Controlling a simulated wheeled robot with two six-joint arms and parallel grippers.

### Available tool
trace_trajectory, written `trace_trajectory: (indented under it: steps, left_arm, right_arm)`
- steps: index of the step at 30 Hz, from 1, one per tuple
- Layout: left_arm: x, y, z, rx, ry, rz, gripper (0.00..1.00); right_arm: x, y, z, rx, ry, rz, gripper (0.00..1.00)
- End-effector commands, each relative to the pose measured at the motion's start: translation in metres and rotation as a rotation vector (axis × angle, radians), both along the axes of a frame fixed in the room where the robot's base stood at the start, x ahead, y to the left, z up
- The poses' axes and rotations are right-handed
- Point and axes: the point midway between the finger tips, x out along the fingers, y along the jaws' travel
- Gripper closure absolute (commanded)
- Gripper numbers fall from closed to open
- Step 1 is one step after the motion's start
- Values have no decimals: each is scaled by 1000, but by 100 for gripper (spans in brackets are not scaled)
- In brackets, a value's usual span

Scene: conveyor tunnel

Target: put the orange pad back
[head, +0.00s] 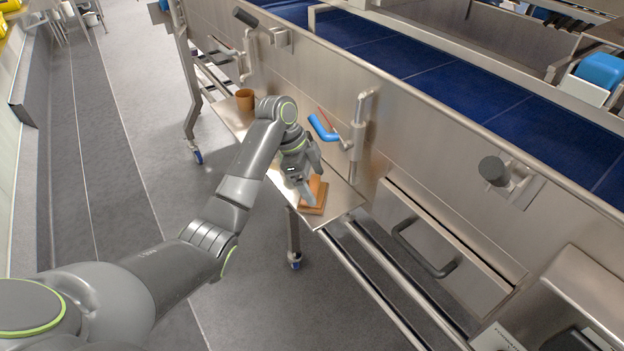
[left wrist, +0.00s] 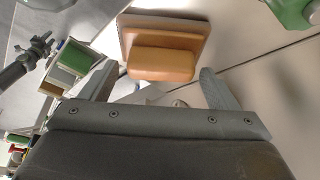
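The orange pad (head: 316,196), a block on a wider flat base, rests on a narrow metal shelf (head: 345,200) along the conveyor's side. My left gripper (head: 304,190) is over the shelf right at the pad and partly hides it. In the left wrist view the pad (left wrist: 162,62) lies ahead of the fingertips (left wrist: 160,82), roughly centred between them. The fingers are spread, with a gap on each side of the block, so they are not closed on it. My right gripper is not in view.
A brown cup (head: 244,99) stands farther along the shelf. A blue-handled lever (head: 322,128) sticks out from the steel panel above the pad. A drawer with a dark handle (head: 424,250) is at the right. The grey floor (head: 150,130) at left is clear.

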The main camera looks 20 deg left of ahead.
Motion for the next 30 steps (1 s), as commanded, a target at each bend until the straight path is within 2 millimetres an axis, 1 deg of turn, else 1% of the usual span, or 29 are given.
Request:
trace_trajectory:
  steps: [8, 11, 14, 16, 19, 21, 30]
  left_arm:
    - [0, 0, 0, 0, -1, 0, 15]
    - [1, 2, 4, 1, -3, 1, 15]
    - [1, 7, 16, 1, -5, 1, 15]
    - [0, 12, 28, 2, -6, 0, 15]
    - [-1, 21, 51, 3, -7, 1, 15]
    - [-3, 24, 63, 1, 0, 1, 15]
    - [-4, 38, 98, 1, 0, 1, 15]
  right_arm:
    - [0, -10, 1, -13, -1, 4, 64]
    - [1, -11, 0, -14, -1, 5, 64]
    - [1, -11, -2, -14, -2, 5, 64]
    - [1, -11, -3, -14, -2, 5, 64]
    - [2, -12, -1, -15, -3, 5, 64]
    - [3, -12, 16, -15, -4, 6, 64]
    - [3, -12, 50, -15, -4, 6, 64]
